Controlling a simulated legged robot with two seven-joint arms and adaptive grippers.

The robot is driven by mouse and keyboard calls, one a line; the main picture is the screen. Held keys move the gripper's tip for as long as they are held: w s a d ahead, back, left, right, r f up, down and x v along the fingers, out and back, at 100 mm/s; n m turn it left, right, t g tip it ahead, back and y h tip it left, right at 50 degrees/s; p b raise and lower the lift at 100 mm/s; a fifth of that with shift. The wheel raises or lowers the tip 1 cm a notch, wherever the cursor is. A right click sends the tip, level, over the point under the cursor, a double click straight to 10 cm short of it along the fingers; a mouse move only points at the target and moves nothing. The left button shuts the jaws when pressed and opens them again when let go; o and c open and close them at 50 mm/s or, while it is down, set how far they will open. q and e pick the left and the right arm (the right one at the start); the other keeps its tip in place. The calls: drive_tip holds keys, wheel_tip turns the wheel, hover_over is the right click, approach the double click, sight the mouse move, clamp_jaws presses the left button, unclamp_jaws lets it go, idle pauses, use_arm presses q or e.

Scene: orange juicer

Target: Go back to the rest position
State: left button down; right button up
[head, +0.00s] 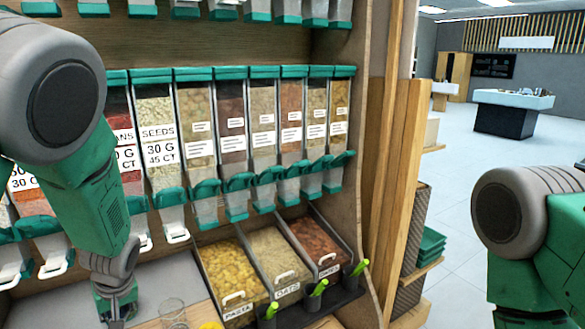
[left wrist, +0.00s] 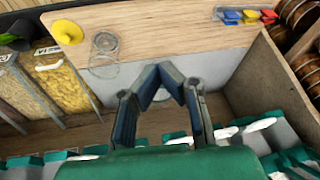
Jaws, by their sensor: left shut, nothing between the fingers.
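My left gripper (head: 116,312) hangs low in front of the dispenser shelf at the left of the head view. In the left wrist view the left gripper (left wrist: 169,76) has its fingers angled together at the tips, with nothing between them. A clear glass (left wrist: 104,44) stands on the wooden counter, apart from the fingers; it also shows at the bottom of the head view (head: 172,311). A yellow juicer-like piece (left wrist: 68,32) is beside the glass. My right arm shows at the right edge of the head view, but its gripper is out of view.
Rows of clear dispensers with green lids (head: 262,118) fill the shelf. Bins of pasta (head: 232,275), oats (head: 277,255) and another food (head: 318,240) stand below. A wooden side panel (head: 385,200) divides the shelf from the open floor (head: 460,150). Coloured scoops or clips (left wrist: 245,16) lie on the counter.

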use_arm(q)
drive_tip(key=s+d+f+m+g+h+b, duration=0.1)
drive_tip(key=s+d+f+m+b, duration=0.15)
drive_tip(key=s+f, duration=0.7)
drive_tip(key=s+d+f+m+h+b, duration=0.1)
drive_tip(key=s+f+m+b, duration=0.25)
drive_tip(key=s+f, duration=0.6)
drive_tip(key=s+d+f+m+h+b, duration=0.1)
drive_tip(key=s+d+f+m+b, duration=0.2)
drive_tip(key=s+f, duration=0.5)
drive_tip(key=s+d+b, duration=0.1)
drive_tip(key=s, duration=0.3)
drive_tip(key=shift+d+f+b, duration=0.2)
drive_tip(key=shift+d+b, duration=0.05)
drive_tip(key=shift+b, duration=0.05)
